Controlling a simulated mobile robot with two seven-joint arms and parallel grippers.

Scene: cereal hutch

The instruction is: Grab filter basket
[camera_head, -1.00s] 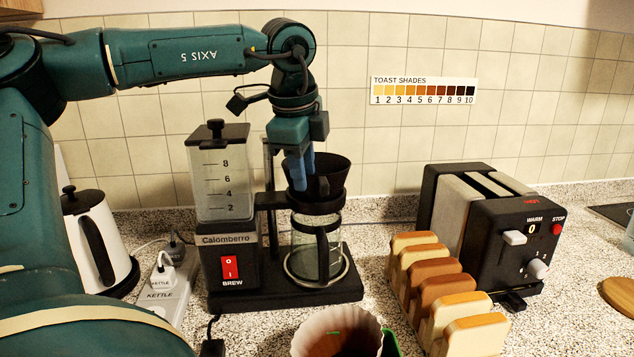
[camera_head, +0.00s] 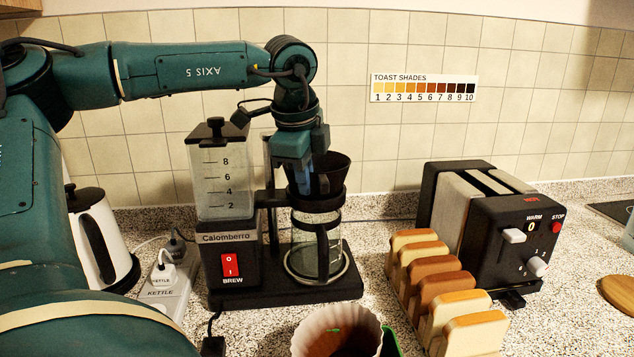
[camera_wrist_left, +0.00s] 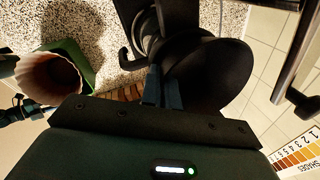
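The filter basket (camera_head: 332,174) is a black cone seated in the coffee maker's ring, above the glass carafe (camera_head: 318,256). In the left wrist view it is the large dark bowl (camera_wrist_left: 215,75). My left gripper (camera_head: 303,188) points down at the basket's left side, its blue fingers overlapping the basket. In the left wrist view the two fingers of the left gripper (camera_wrist_left: 162,88) are close together at the basket's near edge. I cannot tell whether they pinch its wall.
The coffee maker (camera_head: 235,300) has a clear water tank (camera_head: 222,180) left of the basket. A white kettle (camera_head: 100,240) stands farther left. A toaster (camera_head: 470,225) and a row of toast slices (camera_head: 440,285) are right. A paper filter (camera_head: 312,325) with brown contents sits in front.

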